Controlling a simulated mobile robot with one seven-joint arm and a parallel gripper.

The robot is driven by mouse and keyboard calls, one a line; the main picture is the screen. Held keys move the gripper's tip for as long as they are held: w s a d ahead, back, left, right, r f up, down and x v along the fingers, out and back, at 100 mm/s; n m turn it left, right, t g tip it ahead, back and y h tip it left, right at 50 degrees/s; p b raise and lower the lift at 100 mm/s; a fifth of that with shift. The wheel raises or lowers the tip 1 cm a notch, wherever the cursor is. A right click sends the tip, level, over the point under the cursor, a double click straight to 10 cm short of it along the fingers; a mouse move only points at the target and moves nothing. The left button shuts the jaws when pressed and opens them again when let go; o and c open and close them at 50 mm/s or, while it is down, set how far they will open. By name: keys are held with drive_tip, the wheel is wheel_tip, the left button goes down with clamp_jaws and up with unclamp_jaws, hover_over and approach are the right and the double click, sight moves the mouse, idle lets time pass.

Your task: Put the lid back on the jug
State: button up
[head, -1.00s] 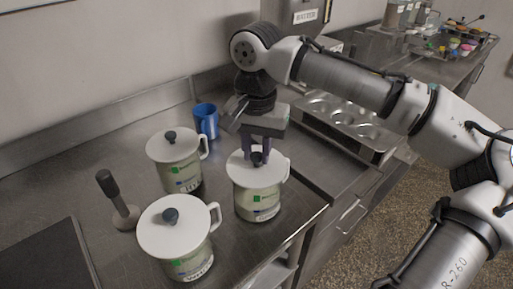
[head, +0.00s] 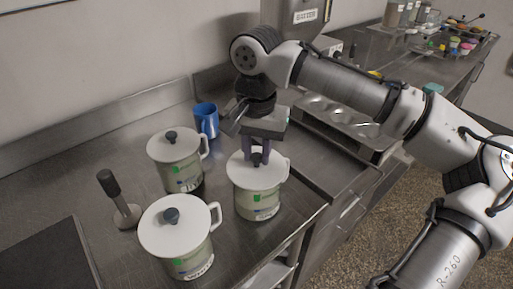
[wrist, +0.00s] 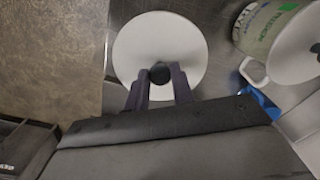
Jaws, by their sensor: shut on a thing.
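Three white jugs with white lids and black knobs stand on the steel counter. My gripper (head: 258,157) points down over the right jug (head: 258,203), its fingers shut on the black knob of that jug's lid (head: 240,170). The lid lies level over the jug's mouth; I cannot tell whether it is fully seated. In the wrist view the round lid (wrist: 160,40) shows with the knob between the fingertips (wrist: 160,78), and it hides the jug below. The back left jug (head: 180,172) and the front jug (head: 185,255) both wear lids.
A blue cup (head: 206,120) stands behind the jugs. A black-handled tool (head: 112,195) stands on the left, near a dark mat (head: 45,262). A muffin tray (head: 345,118) lies to the right. The counter's front edge is close to the right jug.

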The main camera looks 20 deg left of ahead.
idle(0.3)
drive_tip(key=o, duration=1.5)
drive_tip(key=shift+o, duration=0.2)
drive_tip(key=shift+r+p, duration=3.4)
drive_tip(key=shift+r, duration=0.15)
drive_tip(key=shift+s+f, duration=0.1)
drive_tip(key=shift+f, duration=0.05)
